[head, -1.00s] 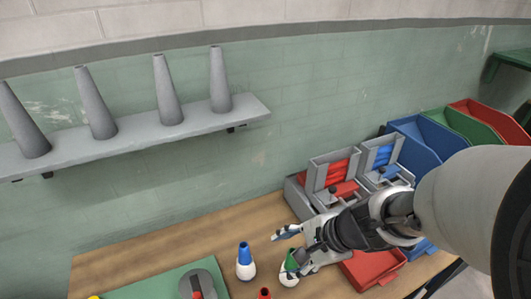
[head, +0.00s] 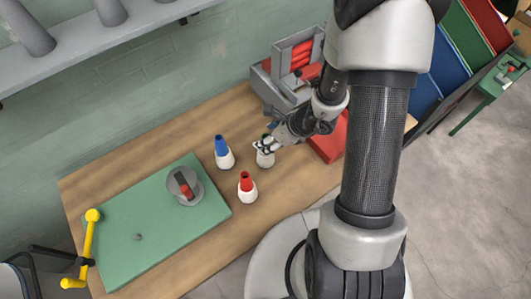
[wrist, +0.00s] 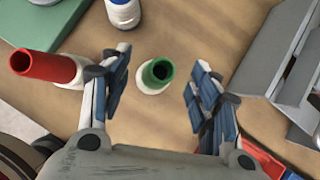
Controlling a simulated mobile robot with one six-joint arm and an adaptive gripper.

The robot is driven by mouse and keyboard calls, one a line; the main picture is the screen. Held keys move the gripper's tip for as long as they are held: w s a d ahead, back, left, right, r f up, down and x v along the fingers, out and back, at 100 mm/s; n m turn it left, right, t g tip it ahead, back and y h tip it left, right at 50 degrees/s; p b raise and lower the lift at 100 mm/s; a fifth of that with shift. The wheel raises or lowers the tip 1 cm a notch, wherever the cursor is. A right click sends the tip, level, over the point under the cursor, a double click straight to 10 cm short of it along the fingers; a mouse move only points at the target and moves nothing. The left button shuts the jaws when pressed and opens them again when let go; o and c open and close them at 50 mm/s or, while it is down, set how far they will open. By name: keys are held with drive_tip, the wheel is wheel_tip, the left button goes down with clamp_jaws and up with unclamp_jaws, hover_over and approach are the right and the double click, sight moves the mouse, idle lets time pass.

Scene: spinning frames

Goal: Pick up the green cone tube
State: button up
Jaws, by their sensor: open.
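The green cone tube has a green top and a white base. In the wrist view the green cone tube (wrist: 155,75) stands between the two fingers of my gripper (wrist: 158,70), with a gap on both sides. My gripper is open and empty. In the head view the white base of the green cone tube (head: 265,158) shows on the wooden table, and my gripper (head: 269,145) is at its top, covering most of the green. Whether a finger touches it cannot be told there.
A blue-topped tube (head: 223,152) and a red-topped tube (head: 247,187) stand close by on the wooden table (head: 275,192). A green mat (head: 150,232) with a grey round device (head: 185,186) lies left. A grey rack (head: 278,88) and a red bin (head: 330,145) stand right.

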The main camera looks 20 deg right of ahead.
drive_tip(key=shift+x, duration=1)
drive_tip(key=shift+b+x, duration=0.85)
drive_tip(key=shift+x, duration=1.8)
drive_tip(key=shift+d+f, duration=0.1)
drive_tip(key=c, duration=1.1)
